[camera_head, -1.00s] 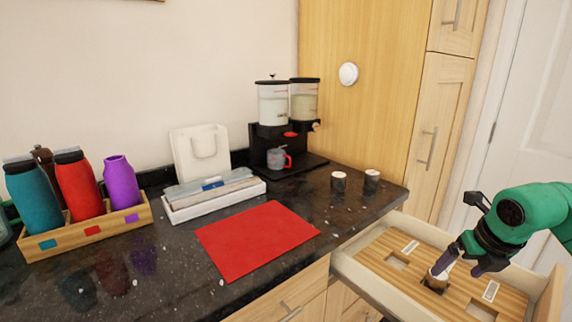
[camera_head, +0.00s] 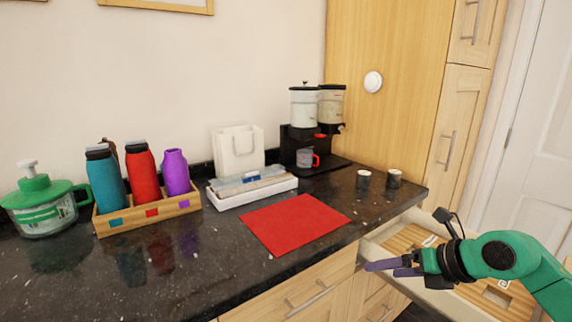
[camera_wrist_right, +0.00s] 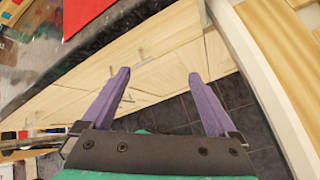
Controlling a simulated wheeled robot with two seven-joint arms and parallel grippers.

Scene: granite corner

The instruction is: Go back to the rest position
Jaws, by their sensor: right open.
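My right gripper (camera_head: 392,267) is green and black with purple fingers. It hangs in front of the open drawer (camera_head: 372,250) at the right, its fingers pointing left. In the right wrist view its two fingers (camera_wrist_right: 162,98) are spread wide with nothing between them. Cabinet fronts and dark floor tiles show beyond them. My left gripper does not show in the head view.
The drawer stands open with a wooden insert (camera_head: 408,240). On the dark counter are a red mat (camera_head: 295,222), two small dark cups (camera_head: 394,179), a dispenser (camera_head: 305,135), a white tray (camera_head: 255,194), a bottle rack (camera_head: 150,213) and a green-lidded jar (camera_head: 42,205).

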